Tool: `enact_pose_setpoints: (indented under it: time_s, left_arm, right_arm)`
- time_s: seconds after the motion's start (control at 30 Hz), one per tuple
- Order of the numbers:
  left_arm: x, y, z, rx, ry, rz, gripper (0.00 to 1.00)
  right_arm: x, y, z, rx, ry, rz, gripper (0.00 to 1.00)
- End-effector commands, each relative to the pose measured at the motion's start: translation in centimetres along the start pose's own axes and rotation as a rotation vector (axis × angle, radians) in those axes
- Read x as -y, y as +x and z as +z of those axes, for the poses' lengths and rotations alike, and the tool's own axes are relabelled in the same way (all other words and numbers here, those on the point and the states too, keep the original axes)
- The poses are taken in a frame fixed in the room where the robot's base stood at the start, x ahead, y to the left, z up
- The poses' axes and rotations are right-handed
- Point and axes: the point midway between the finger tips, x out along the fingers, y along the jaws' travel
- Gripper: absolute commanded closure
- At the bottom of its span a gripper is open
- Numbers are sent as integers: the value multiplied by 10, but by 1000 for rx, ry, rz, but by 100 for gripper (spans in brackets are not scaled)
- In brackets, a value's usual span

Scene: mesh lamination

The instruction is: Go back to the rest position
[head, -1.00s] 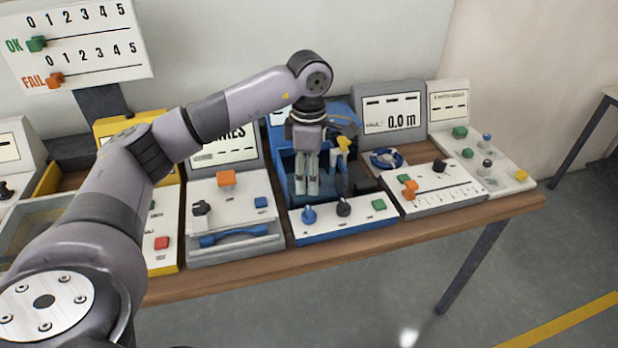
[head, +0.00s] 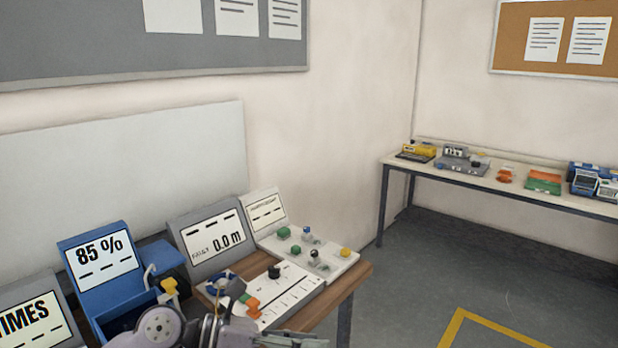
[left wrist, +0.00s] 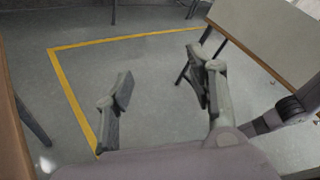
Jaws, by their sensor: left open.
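My left gripper (left wrist: 162,88) is open in the left wrist view, its two fingers wide apart with nothing between them. Grey floor with a yellow line lies behind it. In the head view part of my left arm shows at the bottom edge, in front of the workbench consoles, cut off by the frame. The blue console (head: 100,262) reads 85 % and stands behind the arm. The grey console (head: 208,240) reads 0.0 m. My right gripper is in neither view.
A panel with green and yellow knobs (head: 305,255) sits at the bench's right end. A second table (head: 500,180) with several devices stands by the far wall. Open floor (head: 430,275) with a yellow line (head: 490,322) lies between them. Table edges flank the gripper in the wrist view.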

Motion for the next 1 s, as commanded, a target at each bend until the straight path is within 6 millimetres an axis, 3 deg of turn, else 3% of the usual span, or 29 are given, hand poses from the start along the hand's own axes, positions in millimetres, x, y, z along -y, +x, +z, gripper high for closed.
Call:
enact_pose_setpoints:
  time_s: [0.07,0.17,0.27,0.37,0.47,0.6,0.7,0.8,0.9,0.93,1.0]
  left_arm:
    - [24,9,29,253,-164,-83,49]
    - [31,-5,64,560,-407,-146,49]
    - [15,-36,81,851,-685,-170,49]
    - [-18,-74,71,1121,-990,-152,49]
    - [-57,-109,29,1367,-1317,-87,49]
    - [-91,-143,-67,1643,-1761,73,49]
    - [-93,-153,-141,1779,-2039,223,49]
    - [-81,-157,-203,1863,-2257,373,49]
    - [-63,-157,-249,1912,-2419,507,49]
    - [-58,-157,-261,-1886,2418,-537,49]
    - [-43,-157,-285,-1793,2358,-584,49]
  right_arm:
    - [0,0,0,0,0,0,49]
    - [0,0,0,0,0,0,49]
    - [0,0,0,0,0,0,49]
    - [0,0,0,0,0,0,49]
    - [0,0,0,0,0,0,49]
    - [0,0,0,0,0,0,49]
    - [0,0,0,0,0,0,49]
    - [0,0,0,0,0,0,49]
    - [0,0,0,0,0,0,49]
    - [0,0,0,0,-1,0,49]
    - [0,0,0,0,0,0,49]
